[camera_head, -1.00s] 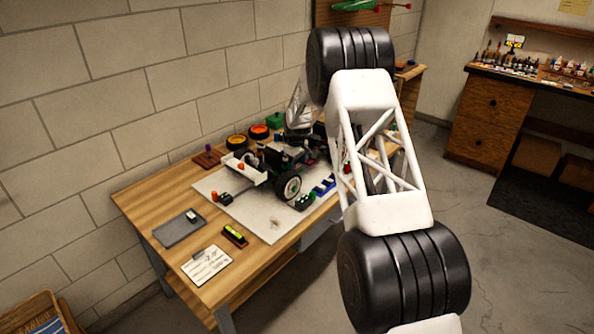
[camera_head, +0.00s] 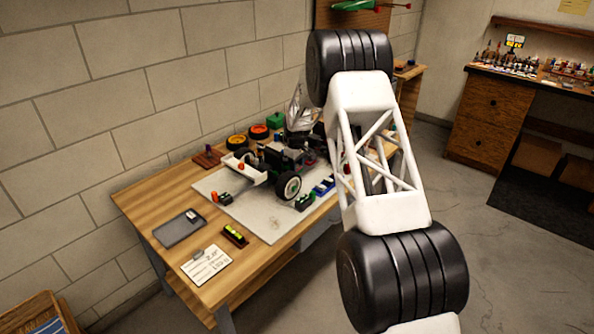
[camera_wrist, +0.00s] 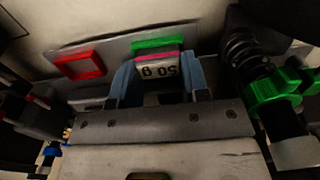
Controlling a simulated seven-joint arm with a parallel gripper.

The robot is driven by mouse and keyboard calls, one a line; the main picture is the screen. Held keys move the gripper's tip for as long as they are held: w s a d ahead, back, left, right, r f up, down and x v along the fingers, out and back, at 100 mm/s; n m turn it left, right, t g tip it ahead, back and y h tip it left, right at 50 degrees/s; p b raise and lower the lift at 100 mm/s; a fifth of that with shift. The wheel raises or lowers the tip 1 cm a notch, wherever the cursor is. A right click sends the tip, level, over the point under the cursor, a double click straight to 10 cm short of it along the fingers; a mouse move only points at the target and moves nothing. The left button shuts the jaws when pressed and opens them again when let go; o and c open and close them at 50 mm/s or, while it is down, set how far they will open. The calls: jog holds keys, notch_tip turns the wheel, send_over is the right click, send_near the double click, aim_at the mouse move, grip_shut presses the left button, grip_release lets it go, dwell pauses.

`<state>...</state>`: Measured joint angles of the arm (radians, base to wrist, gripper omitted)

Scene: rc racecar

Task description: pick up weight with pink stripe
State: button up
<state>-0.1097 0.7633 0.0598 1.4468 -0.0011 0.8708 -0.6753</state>
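The weight with the pink stripe (camera_wrist: 158,69) shows in the wrist view, its light label reading "50 g" upside down. It sits between the two blue fingers of my gripper (camera_wrist: 160,72), one on each side. I see no clear gap at its sides, but whether the fingers press on it I cannot tell. A green square outline (camera_wrist: 158,44) lies just beyond the weight, partly hidden by it.
A red square outline (camera_wrist: 80,66) lies left of the weight. A spring and green part (camera_wrist: 274,92) stand close on the right. In the head view, the racecar (camera_head: 285,160) is on a grey mat (camera_head: 262,222) on the wooden workbench (camera_head: 150,204).

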jog(key=shift+c, duration=0.9)
jog(key=shift+r, duration=0.15)
notch_tip(320, 180, up, 10)
dwell(0.5)
